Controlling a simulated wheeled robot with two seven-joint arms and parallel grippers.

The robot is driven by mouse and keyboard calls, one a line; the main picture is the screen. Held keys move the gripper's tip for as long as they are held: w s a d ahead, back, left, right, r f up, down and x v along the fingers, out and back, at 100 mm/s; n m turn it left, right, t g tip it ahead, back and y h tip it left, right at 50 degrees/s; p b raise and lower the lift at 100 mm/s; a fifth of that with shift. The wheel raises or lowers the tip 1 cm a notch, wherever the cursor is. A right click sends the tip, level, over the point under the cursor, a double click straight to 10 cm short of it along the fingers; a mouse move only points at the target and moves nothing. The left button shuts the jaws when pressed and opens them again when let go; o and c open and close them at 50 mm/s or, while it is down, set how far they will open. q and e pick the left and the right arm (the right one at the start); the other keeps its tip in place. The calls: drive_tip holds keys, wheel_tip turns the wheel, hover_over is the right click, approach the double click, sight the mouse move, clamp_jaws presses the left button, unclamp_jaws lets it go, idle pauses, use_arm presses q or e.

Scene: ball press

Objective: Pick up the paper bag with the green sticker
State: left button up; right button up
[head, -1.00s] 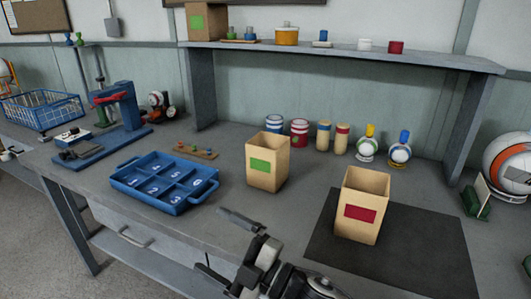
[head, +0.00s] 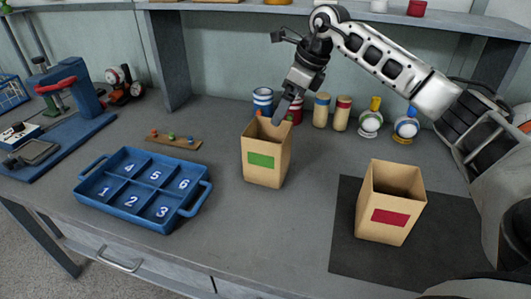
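The paper bag with the green sticker (head: 266,175) stands upright and open-topped on the table, right of the blue tray. My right gripper (head: 282,108) reaches in from the right and points down at the bag's top rim. One dark finger shows, overlapping the rim at its back right. I cannot tell whether it touches the bag or where the other finger is. A second paper bag, with a red sticker (head: 389,217), stands on a dark mat (head: 345,253) at the right. My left gripper is not in view.
The blue numbered tray (head: 152,222) lies left of the green-sticker bag. A small wooden board with pegs (head: 174,142) is behind the tray. Cans (head: 263,101), shakers (head: 321,110) and round bottles (head: 370,123) line the back. A shelf overhangs the rear. Table between the two bags is clear.

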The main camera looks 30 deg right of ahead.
approach(265, 137)
drive_tip(key=s+a, duration=0.3)
drive_tip(key=shift+s+a+f, duration=0.15)
drive_tip(key=shift+a+f, duration=0.05)
drive_tip(key=shift+f, duration=0.15)
drive_tip(key=p+x, duration=0.1)
drive_tip(key=x, duration=0.3)
drive_tip(key=shift+a+p, duration=0.3)
drive_tip(key=shift+p, duration=0.05)
drive_tip(key=shift+w+a+f, duration=0.1)
drive_tip(key=shift+w+f, duration=0.2)
drive_tip(key=shift+f, duration=0.2)
drive_tip(key=shift+f, duration=0.25)
drive_tip(key=shift+c, duration=0.3)
drive_tip(key=c, duration=0.8)
drive_tip(key=shift+r, duration=0.1)
